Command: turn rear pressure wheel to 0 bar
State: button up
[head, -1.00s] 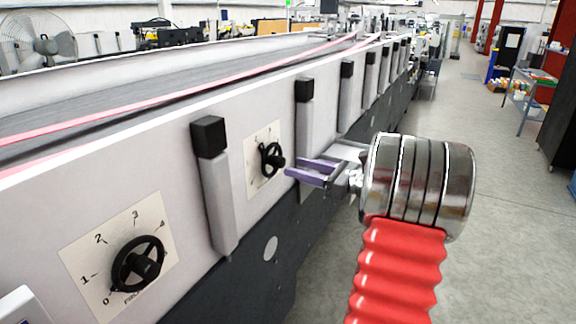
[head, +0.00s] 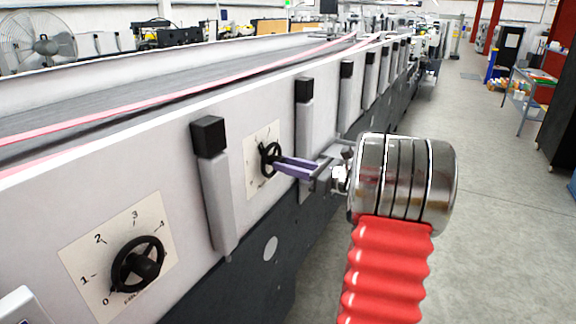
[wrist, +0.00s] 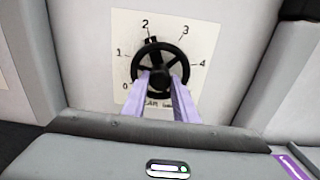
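The wheel at my gripper is a black spoked handwheel (head: 268,158) on a white dial plate, the farther of two on the machine's side. In the wrist view this wheel (wrist: 160,62) has a scale of 0 to 4, and its black pointer block stands at the 2. The small print below is partly hidden by my fingers. My gripper (head: 280,163) has its purple fingers at the wheel's centre. In the wrist view the fingertips (wrist: 160,77) lie on either side of the hub, with no clear gap beside it, and look shut on it.
A nearer black handwheel (head: 138,263) with a similar scale sits at the lower left. Grey posts with black caps (head: 208,137) stick out on both sides of the farther wheel. The aisle floor (head: 490,210) to the right is clear.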

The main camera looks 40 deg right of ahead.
jog(key=shift+d, duration=0.1)
jog(key=c, duration=0.5)
jog(key=shift+o, duration=0.2)
jog(key=shift+n, duration=0.3)
jog(key=n, duration=1.9)
jog(key=shift+f, duration=0.1)
jog(key=shift+n, duration=0.3)
